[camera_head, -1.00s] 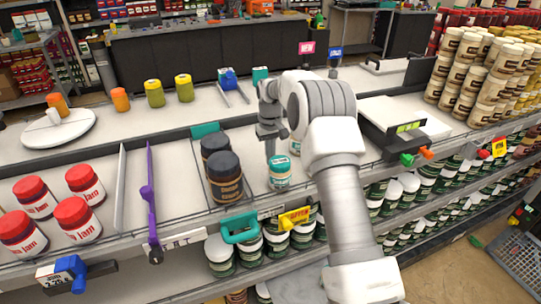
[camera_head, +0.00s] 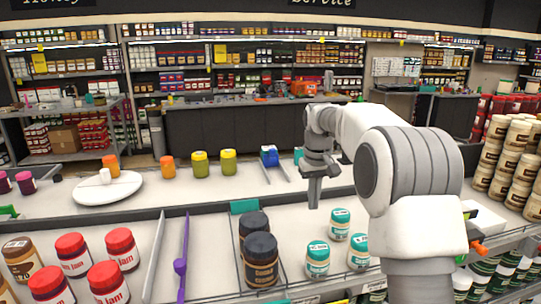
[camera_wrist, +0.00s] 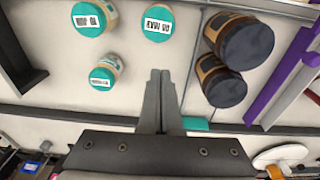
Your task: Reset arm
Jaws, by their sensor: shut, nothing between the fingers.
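My gripper (camera_head: 314,196) is raised above the shelf counter in the head view, pointing down, shut and empty. In the wrist view its two fingers (camera_wrist: 161,76) lie together with nothing between them. Several teal-lidded jars stand below it and to the right, one of them the front jar (camera_head: 317,259). Teal-lidded jars also show left of the fingers in the wrist view (camera_wrist: 103,77). My arm hides part of the counter on the right.
Two dark-lidded jars (camera_head: 261,262) stand left of the teal-lidded ones. A purple divider (camera_head: 182,255) separates them from red-lidded jars (camera_head: 122,249). A white round stand (camera_head: 107,188) and yellow-lidded jars (camera_head: 200,163) are on the back counter. Stacked jars (camera_head: 509,155) rise at the right.

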